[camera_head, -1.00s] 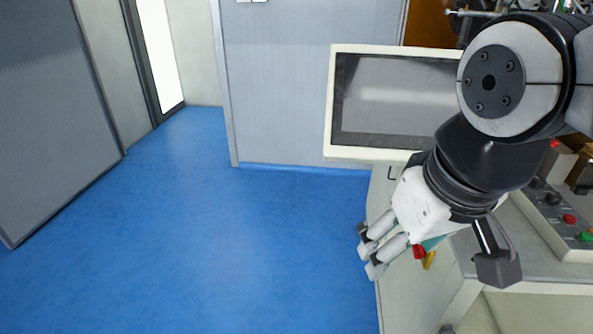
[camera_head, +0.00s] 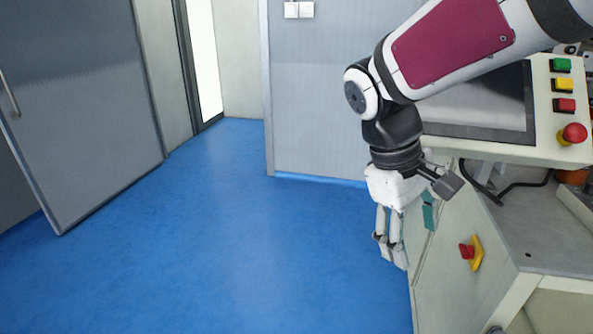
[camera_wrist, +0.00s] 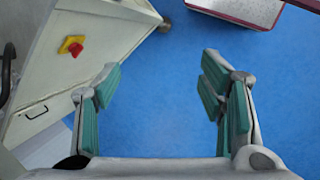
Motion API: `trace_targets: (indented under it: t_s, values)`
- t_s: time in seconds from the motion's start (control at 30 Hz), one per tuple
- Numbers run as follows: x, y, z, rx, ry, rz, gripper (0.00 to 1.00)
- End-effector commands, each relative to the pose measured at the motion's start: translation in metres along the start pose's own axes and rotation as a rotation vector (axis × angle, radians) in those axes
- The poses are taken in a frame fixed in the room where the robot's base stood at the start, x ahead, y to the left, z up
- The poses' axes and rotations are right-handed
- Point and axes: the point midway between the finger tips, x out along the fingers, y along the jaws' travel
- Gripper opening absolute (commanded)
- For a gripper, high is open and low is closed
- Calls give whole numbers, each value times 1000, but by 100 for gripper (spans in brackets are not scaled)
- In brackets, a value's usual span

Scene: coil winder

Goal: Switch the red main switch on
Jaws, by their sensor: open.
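The red main switch (camera_head: 467,251) is a red knob on a yellow plate (camera_head: 477,253), on the side panel of the machine cabinet (camera_head: 440,265). In the wrist view the red knob (camera_wrist: 76,49) shows at the upper left, beyond the left finger. My gripper (camera_head: 391,255) is open and empty, over the blue floor to the left of the switch and apart from it. In the wrist view my gripper (camera_wrist: 162,90) has its fingers spread wide with only floor between them.
A monitor panel (camera_head: 545,150) with coloured buttons and a red emergency knob (camera_head: 574,132) stands above the cabinet, close to my arm. The blue floor (camera_head: 230,240) to the left is clear. A grey door (camera_head: 80,90) stands at the far left.

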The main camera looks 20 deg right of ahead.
Motion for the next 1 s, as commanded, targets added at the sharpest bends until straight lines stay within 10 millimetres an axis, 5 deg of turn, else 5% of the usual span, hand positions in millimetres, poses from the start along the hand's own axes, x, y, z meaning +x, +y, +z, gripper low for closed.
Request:
trace_targets:
  t_s: [0.6,1.0]
  values:
    - [161,110,-119,-427,-723,262,63]
    - [257,148,-183,-671,-1122,408,63]
